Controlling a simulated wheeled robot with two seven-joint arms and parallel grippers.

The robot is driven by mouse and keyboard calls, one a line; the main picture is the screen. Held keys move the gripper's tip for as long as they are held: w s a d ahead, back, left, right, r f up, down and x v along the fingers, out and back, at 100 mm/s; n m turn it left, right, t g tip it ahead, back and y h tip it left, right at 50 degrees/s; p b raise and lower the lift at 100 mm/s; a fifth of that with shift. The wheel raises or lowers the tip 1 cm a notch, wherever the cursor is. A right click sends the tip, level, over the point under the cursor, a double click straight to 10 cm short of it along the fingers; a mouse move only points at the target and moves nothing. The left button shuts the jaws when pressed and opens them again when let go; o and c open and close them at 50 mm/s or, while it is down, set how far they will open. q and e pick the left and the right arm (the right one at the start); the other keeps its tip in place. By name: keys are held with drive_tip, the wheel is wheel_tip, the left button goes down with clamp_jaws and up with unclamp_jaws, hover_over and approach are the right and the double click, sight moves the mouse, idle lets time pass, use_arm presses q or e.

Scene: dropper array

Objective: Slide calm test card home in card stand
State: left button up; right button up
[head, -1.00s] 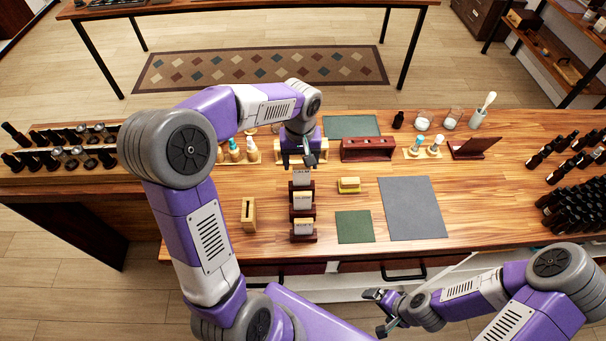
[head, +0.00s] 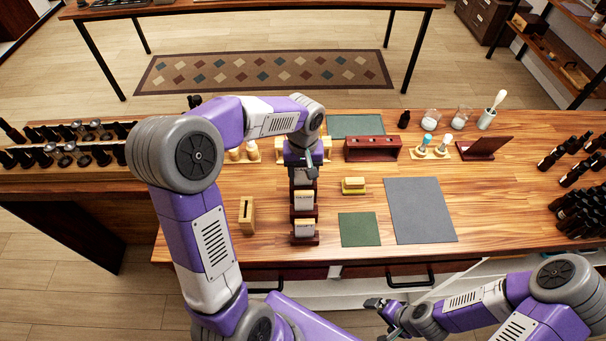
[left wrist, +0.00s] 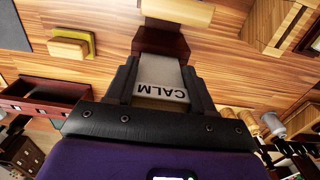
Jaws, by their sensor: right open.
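The calm test card (left wrist: 160,78) is a pale card lettered CALM, upside down in the left wrist view. It stands at the far end of a dark red stepped rack (head: 305,240), which holds other pale cards (head: 304,201) nearer the front. My left gripper (head: 304,167) is over that far end, its fingers (left wrist: 160,88) on both sides of the calm card. I cannot tell whether they press on it. A light wooden card stand (head: 247,215) with a slot on top is left of the rack. My right gripper (head: 382,316) is open and empty in front of the table.
A yellow block (head: 353,186), a green mat (head: 359,229) and a grey mat (head: 420,209) lie right of the rack. A red holder (head: 372,149) is behind. Droppers in a wooden tray (head: 432,151) and dark bottles stand further right. The wood between stand and rack is clear.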

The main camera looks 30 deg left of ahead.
use_arm(q)
drive_tip(key=shift+c, duration=0.9)
drive_tip(key=shift+r+p, duration=2.35)
drive_tip(key=shift+r, duration=0.65)
drive_tip(key=shift+r, duration=0.1)
